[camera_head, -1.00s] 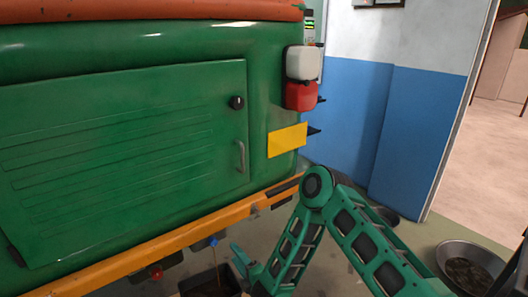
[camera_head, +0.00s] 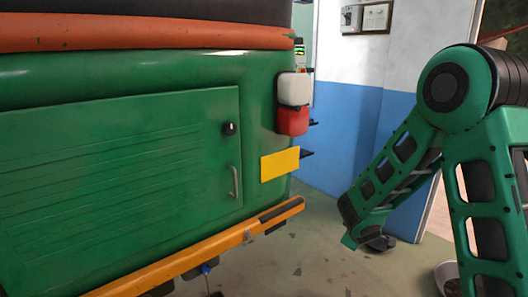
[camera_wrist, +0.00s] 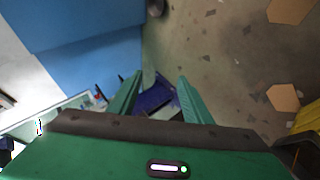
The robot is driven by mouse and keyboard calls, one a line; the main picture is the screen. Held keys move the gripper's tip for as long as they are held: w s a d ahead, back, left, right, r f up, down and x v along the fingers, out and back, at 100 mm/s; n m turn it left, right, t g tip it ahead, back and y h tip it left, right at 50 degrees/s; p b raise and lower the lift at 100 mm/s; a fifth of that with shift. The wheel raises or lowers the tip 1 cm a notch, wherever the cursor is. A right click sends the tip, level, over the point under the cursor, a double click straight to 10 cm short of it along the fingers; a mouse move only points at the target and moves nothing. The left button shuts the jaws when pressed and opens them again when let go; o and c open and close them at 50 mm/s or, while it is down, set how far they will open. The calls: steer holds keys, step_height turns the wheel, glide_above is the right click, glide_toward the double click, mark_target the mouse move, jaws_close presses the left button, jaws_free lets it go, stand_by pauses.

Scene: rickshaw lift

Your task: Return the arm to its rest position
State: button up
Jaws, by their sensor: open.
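My green arm stands at the right of the head view, its elbow high and its forearm slanting down and left. My gripper (camera_head: 349,241) shows small at the lower end of the forearm, right of the rickshaw and apart from it. In the wrist view my gripper (camera_wrist: 157,90) has its two green fingers spread with a gap between them. Nothing is held between them. A dark blue object (camera_wrist: 155,98) shows beyond the fingers, too unclear to name.
The green rickshaw (camera_head: 110,150) fills the left, with an orange bumper (camera_head: 200,252) and a yellow plate (camera_head: 280,164). A blue and white wall (camera_head: 340,125) stands behind. A metal bowl (camera_head: 447,277) is on the floor at lower right. The floor between bumper and arm is open.

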steer(key=s+d+r+m+g+h, duration=0.1)
steer(key=s+d+r+m+g, duration=0.25)
steer(key=s+d, duration=0.45)
steer(key=s+d+r+m+g, duration=0.2)
steer(key=s+d+r+m, duration=0.3)
steer(key=s, duration=0.6)
steer(key=s+a+r+m+g+y, duration=0.1)
steer(key=s+r+m+g+y, duration=0.1)
steer(key=s, duration=1)
steer(key=s+a+r+m+g+y, duration=0.2)
steer(key=s+m, duration=0.3)
steer(key=s, duration=0.8)
steer(key=shift+y, duration=0.4)
steer(key=shift+a+m, duration=0.1)
steer(key=shift+m, duration=0.15)
steer(key=shift+w+f+g, duration=0.25)
steer(key=shift+w, duration=0.35)
